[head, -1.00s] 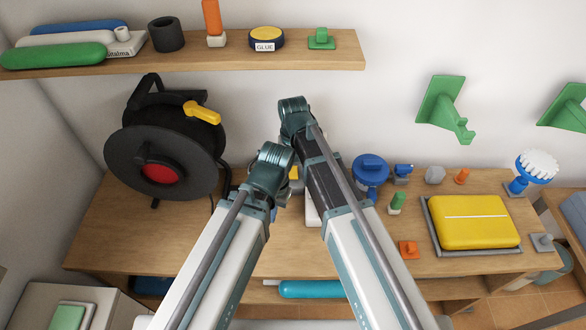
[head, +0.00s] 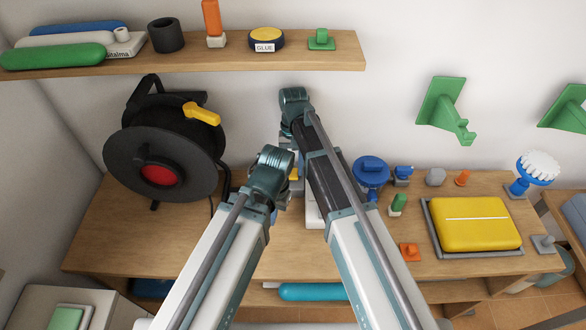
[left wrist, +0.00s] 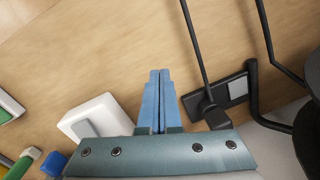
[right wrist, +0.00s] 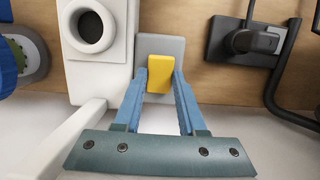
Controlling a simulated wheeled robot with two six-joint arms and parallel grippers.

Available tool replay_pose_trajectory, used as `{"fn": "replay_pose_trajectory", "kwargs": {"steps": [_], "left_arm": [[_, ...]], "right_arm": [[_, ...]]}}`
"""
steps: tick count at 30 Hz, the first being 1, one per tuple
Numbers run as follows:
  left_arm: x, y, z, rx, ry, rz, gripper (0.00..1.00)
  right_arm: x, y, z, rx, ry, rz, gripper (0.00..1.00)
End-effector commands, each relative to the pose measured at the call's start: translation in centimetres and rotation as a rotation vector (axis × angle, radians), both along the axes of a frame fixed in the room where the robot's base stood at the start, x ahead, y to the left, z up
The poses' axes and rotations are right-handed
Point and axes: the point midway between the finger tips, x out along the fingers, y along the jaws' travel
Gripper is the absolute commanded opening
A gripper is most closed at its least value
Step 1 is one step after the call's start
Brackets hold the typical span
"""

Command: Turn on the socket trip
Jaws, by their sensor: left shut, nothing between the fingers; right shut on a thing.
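In the right wrist view, a yellow switch piece (right wrist: 159,74), which looks like the socket trip, sits on a grey plate (right wrist: 174,45). My right gripper (right wrist: 160,80) is shut on it, with one blue finger at each side. In the head view a bit of yellow (head: 294,174) shows between my arms, and the rest is hidden by them. My left gripper (left wrist: 157,76) is shut and empty above the wooden desk, between a white box (left wrist: 95,117) and a black block with a cable (left wrist: 215,100). I cannot tell the switch's position.
Beside the yellow piece is a white unit with a round dark opening (right wrist: 90,26). A black block with a plug (right wrist: 245,42) is on the other side. A black cable reel (head: 160,150) stands left on the desk. A yellow case (head: 470,222) lies at the right.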

Motion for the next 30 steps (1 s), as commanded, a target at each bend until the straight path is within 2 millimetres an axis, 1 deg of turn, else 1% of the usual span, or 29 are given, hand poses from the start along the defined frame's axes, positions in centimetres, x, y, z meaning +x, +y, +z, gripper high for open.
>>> {"fn": "replay_pose_trajectory", "kwargs": {"steps": [6, 7, 9, 12, 23, 26, 30], "left_arm": [[0.0, 0.0, 0.0, 0.000, 0.000, 0.000, 0.00], [0.0, 0.0, 0.0, 0.000, 0.000, 0.000, 0.00], [0.0, 0.0, 0.0, 0.000, 0.000, 0.000, 0.00], [0.0, 0.0, 0.0, 0.000, 0.000, 0.000, 0.00], [0.0, 0.0, 0.2, 0.000, 0.000, 0.000, 0.00], [0.0, 0.0, 0.6, 0.000, 0.000, 0.000, 0.00], [0.0, 0.0, 1.8, 0.000, 0.000, 0.000, 0.00]], "right_arm": [[0.0, 0.0, 0.0, 0.000, 0.000, 0.000, 0.00], [0.0, 0.0, 0.0, 0.000, 0.000, 0.000, 0.42], [0.0, 0.0, 0.0, 0.000, 0.000, 0.000, 0.54], [0.0, 0.0, 0.0, 0.000, -0.001, 0.000, 0.70], [0.0, 0.0, 0.2, 0.000, -0.001, 0.000, 0.70], [0.0, -0.1, 0.6, 0.000, -0.001, 0.000, 0.70], [0.0, -0.4, 1.8, 0.000, -0.001, 0.000, 0.70]]}}
